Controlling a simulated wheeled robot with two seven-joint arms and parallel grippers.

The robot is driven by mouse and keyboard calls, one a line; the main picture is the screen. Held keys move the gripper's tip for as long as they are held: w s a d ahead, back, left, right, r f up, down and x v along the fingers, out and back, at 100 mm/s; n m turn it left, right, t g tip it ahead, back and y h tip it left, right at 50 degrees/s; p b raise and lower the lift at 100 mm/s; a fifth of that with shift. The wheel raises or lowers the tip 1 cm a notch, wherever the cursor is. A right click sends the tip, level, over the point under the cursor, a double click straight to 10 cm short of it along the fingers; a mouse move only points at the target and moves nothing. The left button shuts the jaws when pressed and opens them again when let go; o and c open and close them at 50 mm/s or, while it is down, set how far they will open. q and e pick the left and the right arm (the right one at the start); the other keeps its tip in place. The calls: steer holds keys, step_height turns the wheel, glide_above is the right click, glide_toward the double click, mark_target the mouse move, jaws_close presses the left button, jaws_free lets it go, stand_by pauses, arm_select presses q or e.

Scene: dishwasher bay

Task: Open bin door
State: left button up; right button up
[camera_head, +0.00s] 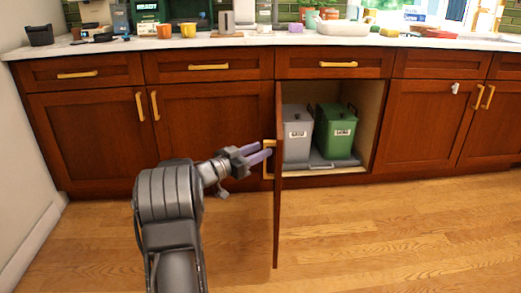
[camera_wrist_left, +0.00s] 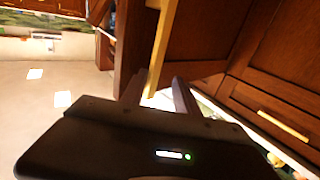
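The bin door (camera_head: 277,215) is a dark red-brown cabinet door, swung out from the cabinet and seen nearly edge-on in the head view. Its gold handle (camera_head: 268,172) is on the left face of the door and also shows in the left wrist view (camera_wrist_left: 163,40). My left gripper (camera_head: 266,152) is at the handle, with its purple-grey fingers pointing right. In the left wrist view the fingers (camera_wrist_left: 158,90) are apart, with the handle's bar between them and a gap beside the right finger. My right gripper is not in view.
Inside the open cabinet a grey bin (camera_head: 297,135) and a green bin (camera_head: 336,132) stand on a grey base. Closed cabinets flank it under a white counter (camera_head: 270,38) holding kitchen items. The wooden floor (camera_head: 390,225) right of the door is clear.

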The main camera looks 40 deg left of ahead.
arm_select(q)
steer(key=s+p, duration=0.2)
steer(key=s, duration=0.5)
steer(key=shift+a, duration=0.25)
